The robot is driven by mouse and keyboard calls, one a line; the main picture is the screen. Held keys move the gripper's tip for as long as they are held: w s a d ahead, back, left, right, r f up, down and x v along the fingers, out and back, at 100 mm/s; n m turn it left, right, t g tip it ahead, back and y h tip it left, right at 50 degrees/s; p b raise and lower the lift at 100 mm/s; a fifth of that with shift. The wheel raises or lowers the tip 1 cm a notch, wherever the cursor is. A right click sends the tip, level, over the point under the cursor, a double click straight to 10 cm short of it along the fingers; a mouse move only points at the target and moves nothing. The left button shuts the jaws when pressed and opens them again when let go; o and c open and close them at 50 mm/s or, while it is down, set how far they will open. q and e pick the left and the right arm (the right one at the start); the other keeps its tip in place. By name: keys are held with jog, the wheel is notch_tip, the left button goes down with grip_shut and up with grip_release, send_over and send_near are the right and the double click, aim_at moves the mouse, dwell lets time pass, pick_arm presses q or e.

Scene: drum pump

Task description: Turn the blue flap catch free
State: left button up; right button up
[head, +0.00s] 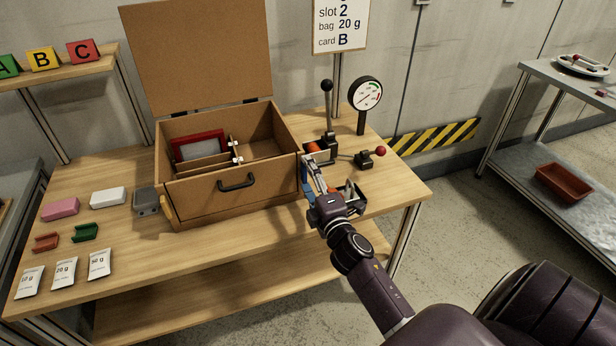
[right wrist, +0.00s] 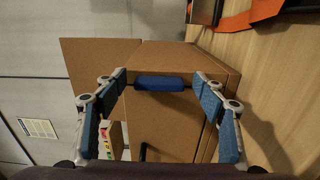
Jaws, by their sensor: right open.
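The blue flap catch (right wrist: 160,83) is a short blue bar on the side of the brown box. In the right wrist view it lies between the fingertips of my right gripper (right wrist: 162,78), with a small gap at each end. My right gripper (head: 311,172) is open at the right side of the box (head: 232,196) in the head view. There the gripper largely hides the catch, so I cannot tell its position well. The box lid (head: 197,55) stands up open. The front has a black handle (head: 236,182). My left gripper is not in view.
A lever (head: 327,105), a gauge (head: 365,93) and a red-knobbed lever (head: 370,157) stand right of the box, close to my right gripper. Pink (head: 60,209) and white (head: 108,198) blocks and several bags lie left. The bench's front right is mostly clear.

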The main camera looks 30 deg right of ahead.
jog(key=shift+s, duration=0.15)
jog(key=v, duration=1.2)
jog(key=shift+f, duration=0.15)
